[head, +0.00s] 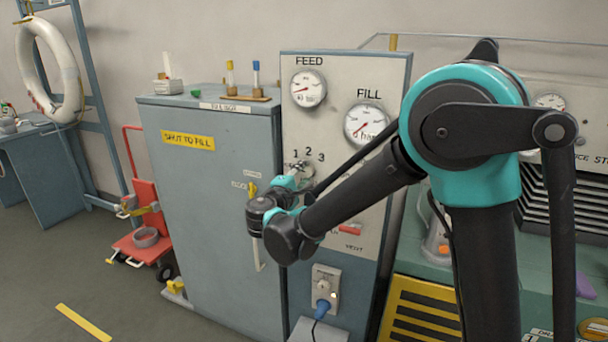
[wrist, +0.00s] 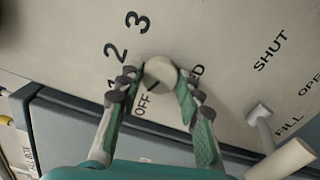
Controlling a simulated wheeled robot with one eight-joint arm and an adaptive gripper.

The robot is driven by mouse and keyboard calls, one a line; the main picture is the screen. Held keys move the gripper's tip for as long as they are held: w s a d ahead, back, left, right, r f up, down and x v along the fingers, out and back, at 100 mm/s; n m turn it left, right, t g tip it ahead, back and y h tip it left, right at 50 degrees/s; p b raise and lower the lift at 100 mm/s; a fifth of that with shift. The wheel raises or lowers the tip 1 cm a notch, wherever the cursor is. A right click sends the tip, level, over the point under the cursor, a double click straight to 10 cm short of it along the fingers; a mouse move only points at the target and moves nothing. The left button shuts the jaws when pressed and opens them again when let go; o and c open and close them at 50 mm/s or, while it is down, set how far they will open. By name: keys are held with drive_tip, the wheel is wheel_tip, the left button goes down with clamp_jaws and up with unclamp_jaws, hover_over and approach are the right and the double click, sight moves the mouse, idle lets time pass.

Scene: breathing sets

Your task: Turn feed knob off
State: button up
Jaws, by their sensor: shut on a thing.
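The feed knob (wrist: 161,70) is a small pale round knob on the panel, with OFF, 1, 2 and 3 printed around it. A dark line on its face points to the lower left, towards the OFF label (wrist: 142,104). My gripper (wrist: 158,82) is shut on the knob, one finger on each side. In the head view, my gripper (head: 297,180) is at the panel just below the numbers, and its fingers and wrist hide most of the knob. The FEED gauge (head: 308,89) is above it.
A lever handle (wrist: 262,115) by the SHUT and FILL labels stands out to the right in the wrist view. A grey cabinet (head: 205,200) adjoins the panel on the left. A blue plug in a socket (head: 324,290) is below my arm.

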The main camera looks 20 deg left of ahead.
drive_tip(key=shift+f+n, duration=0.1)
drive_tip(key=shift+n, duration=2.1)
drive_tip(key=o, duration=1.2)
drive_tip(key=shift+c, duration=0.2)
drive_tip(key=s+a, duration=0.1)
drive_tip(key=s, duration=1.1)
